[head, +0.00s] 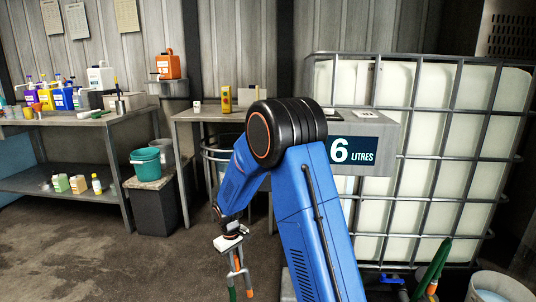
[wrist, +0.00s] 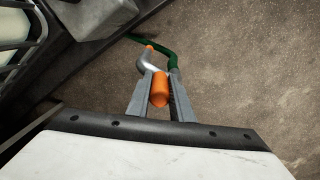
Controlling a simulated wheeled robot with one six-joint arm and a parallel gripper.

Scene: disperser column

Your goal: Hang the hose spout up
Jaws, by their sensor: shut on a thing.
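The hose spout (wrist: 145,62) is a grey bent tube with orange parts, joined to a green hose (wrist: 138,38). My gripper (wrist: 160,76) is shut on it, with an orange piece of the spout between the two grey fingers. In the head view my gripper (head: 239,268) points down and holds the spout low, in front of the weighing table. An orange spout part (head: 250,293) and a piece of green hose (head: 232,294) show below the fingers. I cannot make out a hanging place for the spout.
A caged white tank (head: 450,150) stands at right, with green hose (head: 440,260) and a white bucket (head: 497,290) low beside it. A grey table (head: 200,115) stands behind my arm. A bench (head: 75,120) with bottles is at left. Open floor (head: 110,260) lies at lower left.

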